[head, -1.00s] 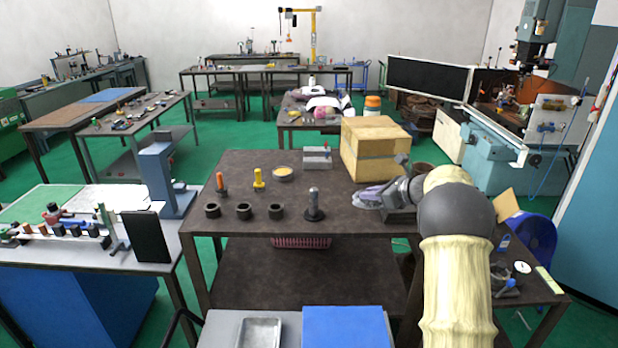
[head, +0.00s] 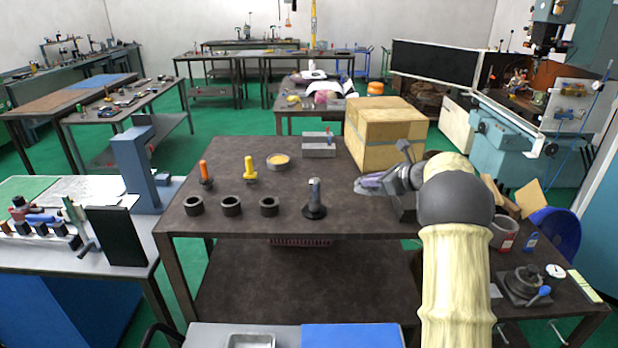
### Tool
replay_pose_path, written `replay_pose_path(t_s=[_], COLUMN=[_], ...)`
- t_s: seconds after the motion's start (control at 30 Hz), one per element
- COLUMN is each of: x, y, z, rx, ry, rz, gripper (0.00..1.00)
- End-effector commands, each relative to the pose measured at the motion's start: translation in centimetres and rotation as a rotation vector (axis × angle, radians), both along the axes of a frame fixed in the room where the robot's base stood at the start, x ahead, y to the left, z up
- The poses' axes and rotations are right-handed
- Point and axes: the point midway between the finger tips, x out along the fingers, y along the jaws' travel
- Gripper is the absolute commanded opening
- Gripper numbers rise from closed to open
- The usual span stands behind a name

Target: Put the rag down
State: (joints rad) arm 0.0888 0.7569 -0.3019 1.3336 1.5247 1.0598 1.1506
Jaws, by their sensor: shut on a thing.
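The rag (head: 372,185) is a small crumpled grey-purple cloth in the head view, over the right part of the dark workbench (head: 240,178). My gripper (head: 393,180) is at the end of my cream-sleeved arm and is shut on the rag. The rag sticks out to the left of the jaws. My wrist hides part of the fingers. I cannot tell whether the rag touches the bench top. An indexing chuck (head: 525,284) sits on the small table at the lower right.
A cardboard box (head: 385,138) stands behind the gripper. A black-based post (head: 314,198), black rings (head: 231,205), orange and yellow plugs, a yellow-filled dish (head: 278,162) and a grey block (head: 319,146) stand on the bench. Bare bench top lies between the post and box.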

Motion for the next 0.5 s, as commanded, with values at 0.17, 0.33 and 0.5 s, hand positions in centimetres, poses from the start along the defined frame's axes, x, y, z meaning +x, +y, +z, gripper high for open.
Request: replay_pose_path(t_s=[0.17, 0.33, 0.5], x=[0.0, 0.0, 0.0], y=[0.0, 0.0, 0.0], z=[-0.2, -0.2, -1.5], rx=[0.000, -0.001, 0.000], ry=[-0.002, -0.001, 0.003], rz=[0.000, 0.000, 0.001], gripper=[0.00, 0.00, 0.00])
